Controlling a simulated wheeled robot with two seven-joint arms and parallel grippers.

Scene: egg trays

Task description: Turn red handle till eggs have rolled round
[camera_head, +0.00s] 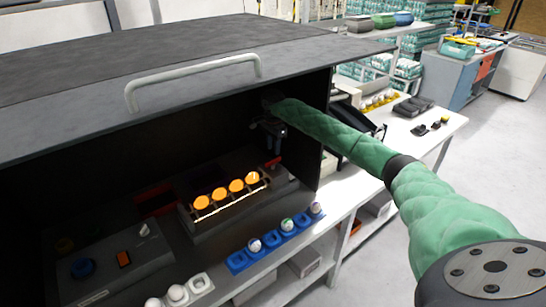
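Several eggs (220,196) glow orange in a row on a lit tray (215,212) inside the dark box (90,145). A small red bar (273,162), likely the red handle, shows at the right end of the row. My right arm, in a green sleeve, reaches into the box from the right. My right gripper (274,143) is dark and small in the shadow just above the red bar. I cannot tell whether its fingers touch the bar or are open or shut. My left gripper is not in view.
A blue tray (238,262) with several eggs and a white tray (202,284) with eggs stand in front. The box lid has a grey handle (195,75). A white table stands right.

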